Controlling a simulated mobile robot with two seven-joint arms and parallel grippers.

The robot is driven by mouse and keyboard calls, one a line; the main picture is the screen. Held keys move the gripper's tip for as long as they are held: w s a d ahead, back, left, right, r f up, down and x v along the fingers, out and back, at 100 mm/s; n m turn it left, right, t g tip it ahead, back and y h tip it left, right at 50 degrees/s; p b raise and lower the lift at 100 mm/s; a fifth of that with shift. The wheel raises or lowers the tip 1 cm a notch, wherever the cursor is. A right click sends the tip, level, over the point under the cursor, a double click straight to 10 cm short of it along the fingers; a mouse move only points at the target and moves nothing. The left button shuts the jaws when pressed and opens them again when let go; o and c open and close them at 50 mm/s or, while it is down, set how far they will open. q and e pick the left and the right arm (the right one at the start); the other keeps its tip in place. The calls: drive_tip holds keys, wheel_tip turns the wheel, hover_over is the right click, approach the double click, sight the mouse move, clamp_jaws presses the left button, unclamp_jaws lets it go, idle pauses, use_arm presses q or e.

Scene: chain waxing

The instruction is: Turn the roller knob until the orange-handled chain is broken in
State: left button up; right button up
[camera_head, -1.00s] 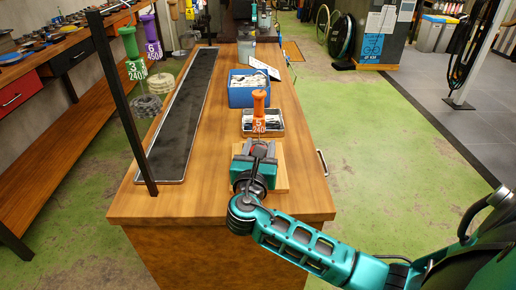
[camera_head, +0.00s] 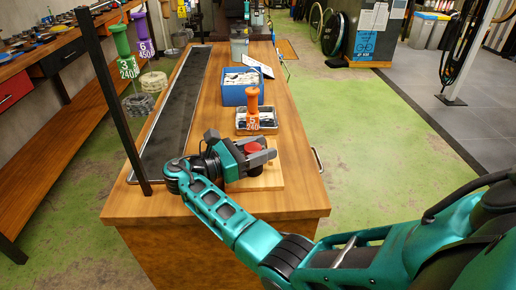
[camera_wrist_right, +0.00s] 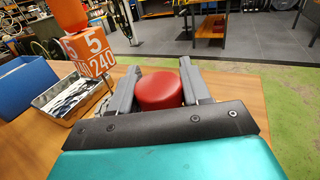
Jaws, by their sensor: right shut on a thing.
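The orange handle (camera_head: 252,100) with its "5 / 240" tag stands upright behind my right gripper; it also shows at the upper left of the right wrist view (camera_wrist_right: 88,50). The chain under it is hidden or too small to make out. The red roller knob (camera_wrist_right: 160,89) sits between the two grey fingers of my right gripper (camera_wrist_right: 162,92), which is shut on it. In the head view the red knob (camera_head: 252,148) shows between the fingers of the right gripper (camera_head: 258,152), above a wooden board (camera_head: 268,178). My left gripper is not in view.
A metal tray (camera_head: 267,118) of small parts and a blue box (camera_head: 241,90) stand behind the board. A long dark tray (camera_head: 170,125) lies along the left of the bench. A black post rises at the left, with green and purple handles hanging beyond it.

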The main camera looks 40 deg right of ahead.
drive_tip(key=m+g+b, duration=0.1)
drive_tip(key=g, duration=0.1)
drive_tip(key=shift+m+g, duration=0.4)
drive_tip(key=shift+s+m+g+y+b, duration=0.15)
drive_tip(key=shift+m+g+y+b, duration=0.4)
drive_tip(key=shift+g, duration=0.3)
drive_tip(key=shift+s+m+g+y+b, duration=0.15)
drive_tip(key=shift+m+g+y+b, duration=0.45)
drive_tip(key=shift+g, duration=0.25)
drive_tip(key=o, duration=1)
drive_tip(key=shift+r, duration=0.15)
drive_tip(key=shift+r+p, duration=1.9)
drive_tip(key=shift+r, duration=8.05)
drive_tip(key=shift+c, duration=0.2)
